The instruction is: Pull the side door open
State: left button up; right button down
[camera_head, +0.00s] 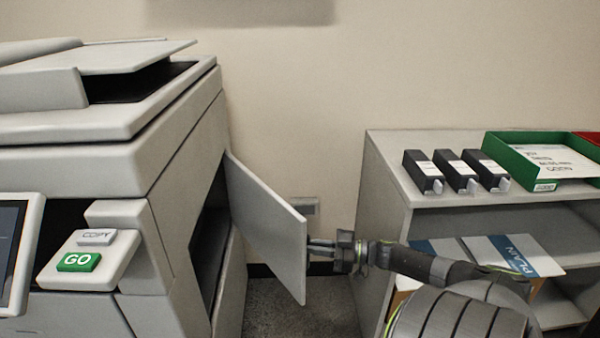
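The side door (268,225) is a light grey panel on the right side of the large grey copier (190,150). It stands swung out at an angle, and a dark opening (208,235) shows behind it. My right gripper (318,246) comes in from the right, with its fingers at the door's free edge. The fingertips meet or pass behind that edge, and the door's outer face is hidden. I cannot tell whether the fingers are closed on anything. My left gripper is not in view.
A grey shelf unit (384,190) stands at the right, close to my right arm. It holds several black cartridges (424,172), a green tray (512,160) and paper packs (510,255). Carpeted floor (290,305) lies between copier and shelf. A green GO button (78,262) is on the copier's front.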

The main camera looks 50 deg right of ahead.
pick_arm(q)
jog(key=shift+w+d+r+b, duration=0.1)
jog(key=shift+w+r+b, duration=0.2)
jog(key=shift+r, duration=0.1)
pick_arm(e)
jog(key=shift+d, duration=1.2)
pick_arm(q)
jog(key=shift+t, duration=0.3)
pick_arm(e)
jog(key=shift+r, duration=0.1)
jog(key=c, duration=1.5)
grip_release()
jog(key=shift+w, duration=0.1)
